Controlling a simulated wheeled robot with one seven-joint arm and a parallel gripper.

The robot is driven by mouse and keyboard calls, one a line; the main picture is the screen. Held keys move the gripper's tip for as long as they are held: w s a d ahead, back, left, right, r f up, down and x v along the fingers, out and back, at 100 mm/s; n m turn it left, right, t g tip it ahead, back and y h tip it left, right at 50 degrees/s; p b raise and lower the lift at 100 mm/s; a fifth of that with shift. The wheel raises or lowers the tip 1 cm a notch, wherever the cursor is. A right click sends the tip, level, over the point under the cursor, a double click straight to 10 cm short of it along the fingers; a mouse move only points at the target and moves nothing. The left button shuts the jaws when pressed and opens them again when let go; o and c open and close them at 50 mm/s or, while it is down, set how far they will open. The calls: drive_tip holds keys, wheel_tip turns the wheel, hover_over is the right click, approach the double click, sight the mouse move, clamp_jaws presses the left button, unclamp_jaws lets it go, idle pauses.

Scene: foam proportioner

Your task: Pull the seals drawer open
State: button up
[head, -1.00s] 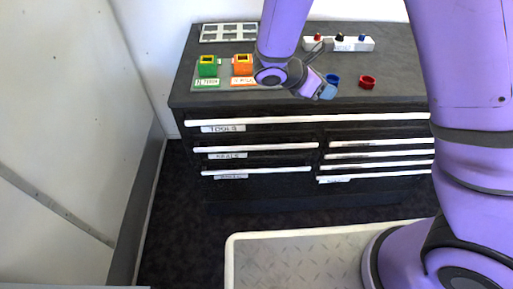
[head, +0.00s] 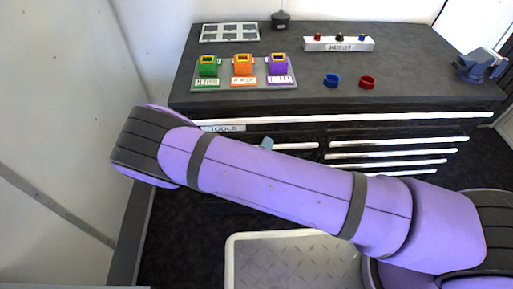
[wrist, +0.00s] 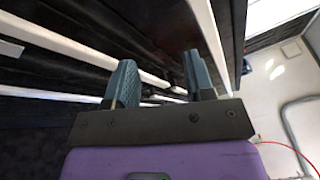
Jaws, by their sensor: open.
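The seals drawer is in the left column of the black cabinet, in the row under the wide tools drawer. In the head view only the right end of its white handle (head: 298,146) shows; my arm hides the rest and its label. My gripper (head: 266,144) is mostly hidden behind my forearm there, with one blue-grey fingertip showing near that handle. In the wrist view my gripper (wrist: 160,78) is open, its two fingers apart. A white handle bar (wrist: 148,78) passes behind and between them; I cannot tell whether they touch it.
The wide tools drawer handle (head: 350,117) runs just above. Several other white handles (head: 390,152) are in the right column. The cabinet top (head: 420,75) holds coloured blocks, rings and a vise (head: 478,66). A wall (head: 60,130) stands close on the left.

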wheel_tip(320, 180, down, 10)
drive_tip(key=s+a+n+t+y, duration=0.1)
drive_tip(key=s+a+n+y, duration=0.15)
drive_tip(key=n+y, duration=0.55)
drive_tip(key=shift+n+h, duration=0.5)
drive_tip(key=shift+h, duration=0.1)
drive_tip(key=w, duration=1)
drive_tip(key=shift+w+d+r, duration=0.1)
drive_tip(key=shift+w+r, duration=0.05)
drive_tip(key=shift+r, duration=0.05)
clamp_jaws()
